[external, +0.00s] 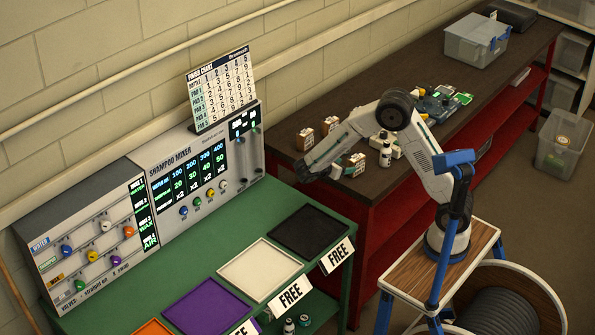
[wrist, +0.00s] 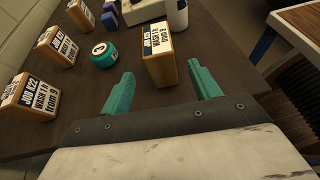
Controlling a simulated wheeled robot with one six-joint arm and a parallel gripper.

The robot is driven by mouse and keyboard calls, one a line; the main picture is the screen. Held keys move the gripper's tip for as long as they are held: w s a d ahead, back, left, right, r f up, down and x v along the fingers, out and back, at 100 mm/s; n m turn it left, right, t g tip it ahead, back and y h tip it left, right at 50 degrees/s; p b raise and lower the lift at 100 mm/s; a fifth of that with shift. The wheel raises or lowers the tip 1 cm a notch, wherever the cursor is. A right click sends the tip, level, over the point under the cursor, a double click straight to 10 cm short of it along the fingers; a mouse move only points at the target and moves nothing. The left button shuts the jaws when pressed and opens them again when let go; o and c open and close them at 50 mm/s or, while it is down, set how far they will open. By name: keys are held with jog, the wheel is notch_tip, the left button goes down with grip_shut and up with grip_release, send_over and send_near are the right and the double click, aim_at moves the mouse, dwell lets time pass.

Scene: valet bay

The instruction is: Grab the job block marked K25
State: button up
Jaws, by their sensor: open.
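The job block marked K25 (wrist: 158,55) stands upright on the dark bench top in the wrist view. It is a brown block with a white label on the face toward me. My gripper (wrist: 161,72) is open, with one teal finger to the left of the block and one to the right. The block stands just ahead of and between the fingertips; I see no contact. In the external view, a brown block (external: 355,166) beside the end of my arm appears to be this one. My fingers are hard to make out there.
Other job blocks stand to the left in the wrist view, including K22 (wrist: 29,95) and another (wrist: 58,46). A green round pot (wrist: 104,51) sits left of the K25 block. A white bottle (wrist: 177,14) stands behind it. The bench edge lies to the right.

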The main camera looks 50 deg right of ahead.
aim_at(356, 163)
jog(key=x, duration=0.7)
jog(key=shift+s+d, duration=0.1)
jog(key=shift+d, duration=0.35)
jog(key=c, duration=1.1)
